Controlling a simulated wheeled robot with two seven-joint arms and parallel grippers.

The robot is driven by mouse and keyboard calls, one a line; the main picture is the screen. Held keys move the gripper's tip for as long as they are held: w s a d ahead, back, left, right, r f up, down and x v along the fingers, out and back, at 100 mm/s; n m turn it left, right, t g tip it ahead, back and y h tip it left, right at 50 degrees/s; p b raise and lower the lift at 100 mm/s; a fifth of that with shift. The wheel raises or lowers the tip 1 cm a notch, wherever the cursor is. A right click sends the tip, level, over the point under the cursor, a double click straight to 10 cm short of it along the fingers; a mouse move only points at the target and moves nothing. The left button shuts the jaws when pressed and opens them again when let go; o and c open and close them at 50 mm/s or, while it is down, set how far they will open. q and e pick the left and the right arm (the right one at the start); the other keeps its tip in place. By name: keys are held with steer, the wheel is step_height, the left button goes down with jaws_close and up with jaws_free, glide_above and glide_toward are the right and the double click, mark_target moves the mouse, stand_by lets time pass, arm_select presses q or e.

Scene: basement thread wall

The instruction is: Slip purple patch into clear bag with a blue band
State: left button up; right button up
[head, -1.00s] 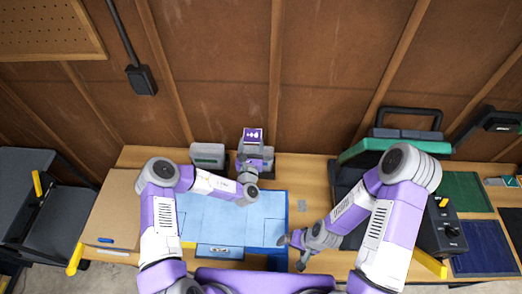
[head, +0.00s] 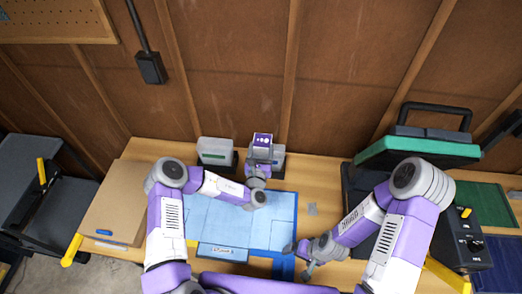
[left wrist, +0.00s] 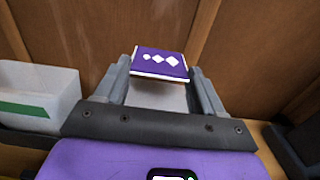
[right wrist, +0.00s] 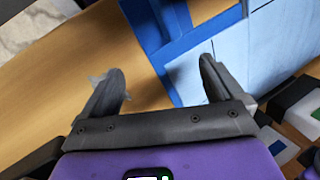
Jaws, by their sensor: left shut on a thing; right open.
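The purple patch (head: 263,141), square with white diamonds, is upright in my left gripper (head: 262,158), near the back wall. The left wrist view shows the patch (left wrist: 160,62) between the two shut fingers, clear of the table. My right gripper (head: 298,261) is open and empty over the table's front part, at the right front corner of the light blue mat. In the right wrist view, its fingers (right wrist: 162,68) straddle the mat's corner and bare wood. Faint rectangles and dark blue strips (right wrist: 195,42) show there. I cannot tell which outline is the clear bag.
A grey bin with a green label (head: 216,152) stands behind the mat (head: 230,225), with another grey bin beside it, partly hidden by my left gripper. A black and green case (head: 415,150) stands right. Bare wood lies right of the mat.

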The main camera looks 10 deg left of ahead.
arm_select(q)
steer(key=o, duration=1.1)
steer(key=shift+c, duration=0.2)
steer(key=shift+s, duration=0.1)
steer(key=s, duration=0.7)
steer(key=shift+s, duration=0.2)
